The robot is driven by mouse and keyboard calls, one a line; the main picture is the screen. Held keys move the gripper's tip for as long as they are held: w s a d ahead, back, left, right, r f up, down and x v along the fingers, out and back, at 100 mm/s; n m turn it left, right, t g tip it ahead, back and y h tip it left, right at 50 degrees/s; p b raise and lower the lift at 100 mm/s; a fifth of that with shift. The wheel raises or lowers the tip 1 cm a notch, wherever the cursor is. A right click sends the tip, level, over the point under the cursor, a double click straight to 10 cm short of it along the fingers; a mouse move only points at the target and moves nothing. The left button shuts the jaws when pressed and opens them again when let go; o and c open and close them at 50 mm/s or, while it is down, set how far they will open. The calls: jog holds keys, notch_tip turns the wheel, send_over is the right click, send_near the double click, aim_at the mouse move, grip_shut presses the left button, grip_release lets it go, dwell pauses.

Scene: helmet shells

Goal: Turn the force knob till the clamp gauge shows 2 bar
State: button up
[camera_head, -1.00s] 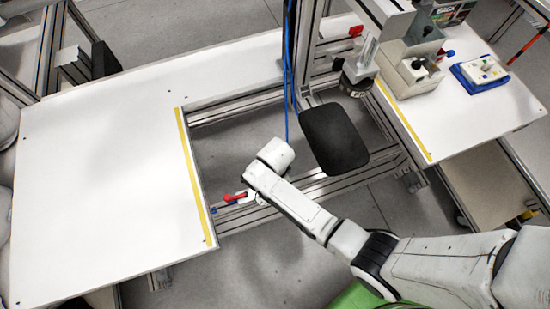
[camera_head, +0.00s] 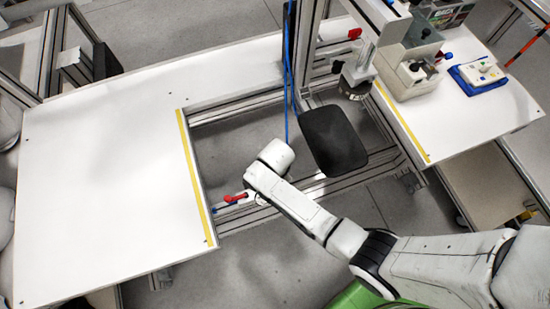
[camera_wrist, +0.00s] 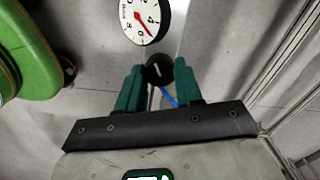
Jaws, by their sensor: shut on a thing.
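In the wrist view the black force knob (camera_wrist: 158,71) with a pale pointer line sits between the two green fingers of my gripper (camera_wrist: 158,66), which is shut on it. The round white clamp gauge (camera_wrist: 143,18) is just above the knob, cut by the top edge of the picture. Its red needle slants to the lower right in this view; I cannot read the value surely. In the head view my arm hides the gripper, knob and gauge.
In the head view a white table (camera_head: 95,175) lies left of the open frame. A dark pad (camera_head: 333,138) is close right of my arm. A red lever (camera_head: 233,197) is by the lower rail. A blue hose (camera_head: 287,75) hangs behind.

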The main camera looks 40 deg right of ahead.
jog(key=n+p, duration=0.2)
jog(key=n, duration=0.4)
jog(key=n+p, duration=0.1)
jog(key=n, duration=0.5)
jog(key=shift+n, duration=0.4)
dwell(0.4)
jog(key=o, duration=1)
jog(key=shift+d, duration=0.1)
jog(key=shift+o, duration=0.2)
jog(key=shift+w, duration=0.1)
